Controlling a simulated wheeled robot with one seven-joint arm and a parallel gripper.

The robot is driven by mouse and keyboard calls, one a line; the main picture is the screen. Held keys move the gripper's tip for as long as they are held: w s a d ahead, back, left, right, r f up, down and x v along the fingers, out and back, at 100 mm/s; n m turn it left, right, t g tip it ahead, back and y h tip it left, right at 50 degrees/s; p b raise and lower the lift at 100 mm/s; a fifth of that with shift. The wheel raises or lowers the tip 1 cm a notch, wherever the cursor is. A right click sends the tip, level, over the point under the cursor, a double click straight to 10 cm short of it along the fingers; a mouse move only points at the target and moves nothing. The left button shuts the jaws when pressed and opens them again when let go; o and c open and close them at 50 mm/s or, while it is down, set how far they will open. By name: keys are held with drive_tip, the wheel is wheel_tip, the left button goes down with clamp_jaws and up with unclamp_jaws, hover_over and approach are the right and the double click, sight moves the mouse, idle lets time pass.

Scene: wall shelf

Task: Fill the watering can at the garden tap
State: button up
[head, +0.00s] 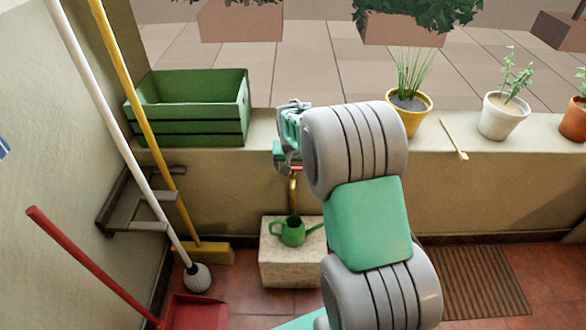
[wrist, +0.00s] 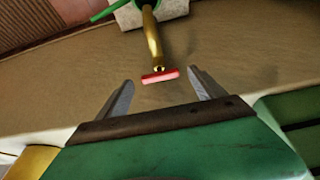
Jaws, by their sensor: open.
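The brass garden tap (head: 293,190) with its red handle (head: 297,168) stands out from the low wall. The green watering can (head: 293,232) is upright on a pale stone block, below the tap. My gripper (head: 286,164) is at the wall's top edge, just above the tap, partly behind my arm. In the wrist view, my open fingers (wrist: 160,77) point towards the tap (wrist: 151,38), and the red handle (wrist: 160,76) shows between their tips. I cannot tell whether they touch it. Part of the can (wrist: 108,12) shows at the top. Its opening is too small to see into.
A green crate (head: 190,128) sits on the wall's left. Potted plants (head: 408,112) and a small wooden tool (head: 454,139) are on its right. A broom (head: 215,251), a mop (head: 197,276) and a red dustpan (head: 197,312) stand at left. A mat (head: 472,281) lies right.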

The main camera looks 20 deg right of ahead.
drive_tip(key=shift+w+f, duration=0.1)
drive_tip(key=shift+f, duration=0.2)
drive_tip(key=shift+c, duration=0.4)
drive_tip(key=c, duration=1.3)
drive_tip(key=shift+d+r+n+y+p, duration=0.15)
drive_tip(key=shift+n+y+p, duration=0.15)
drive_tip(key=shift+n, duration=0.3)
drive_tip(key=shift+d+r+n+y+p, duration=0.1)
drive_tip(key=shift+n+y+p, duration=0.1)
drive_tip(key=shift+n+p, duration=0.3)
drive_tip(key=n, duration=0.1)
drive_tip(key=n+y, duration=0.1)
drive_tip(key=n, duration=0.1)
drive_tip(key=shift+f+t, duration=0.2)
drive_tip(key=shift+t, duration=0.1)
drive_tip(key=o, duration=1.4)
